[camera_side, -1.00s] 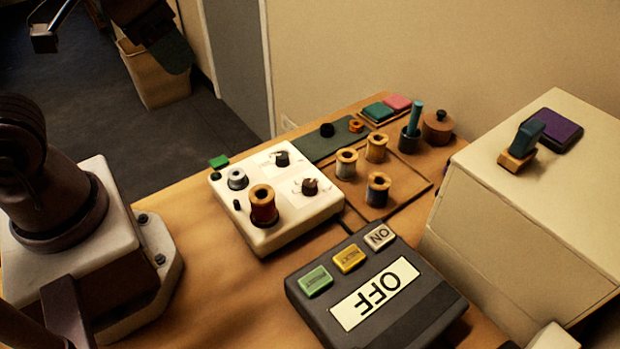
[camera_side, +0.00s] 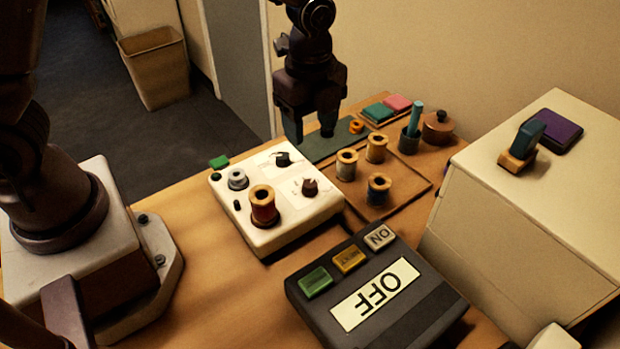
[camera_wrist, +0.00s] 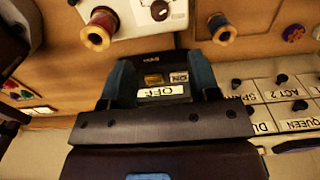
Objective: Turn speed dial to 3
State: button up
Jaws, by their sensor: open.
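A white control box (camera_side: 255,217) sits on the wooden table. It carries two dark dials on pale printed plates: a back dial (camera_side: 283,159) and a front dial (camera_side: 310,187). Their labels and settings are too small to read, so I cannot tell which is the speed dial. One dial (camera_wrist: 159,10) also shows at the top of the wrist view, on the box's white face (camera_wrist: 130,18). My gripper (camera_side: 310,132) points down, open and empty, above and behind the box's back right corner, apart from the dials. Its two fingers also show in the wrist view (camera_wrist: 163,82).
A red thread spool (camera_side: 263,207) and a grey knob (camera_side: 237,178) stand on the box beside the dials. Several spools stand right of it, including a blue one (camera_side: 378,189). A black box reading OFF (camera_side: 420,308) is in front. A cream cabinet (camera_side: 520,215) stands at right.

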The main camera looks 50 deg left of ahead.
aim_at(310, 183)
notch_tip(310, 183, down, 13)
jog(key=shift+r, duration=0.1)
dwell(0.4)
jog(key=c, duration=0.9)
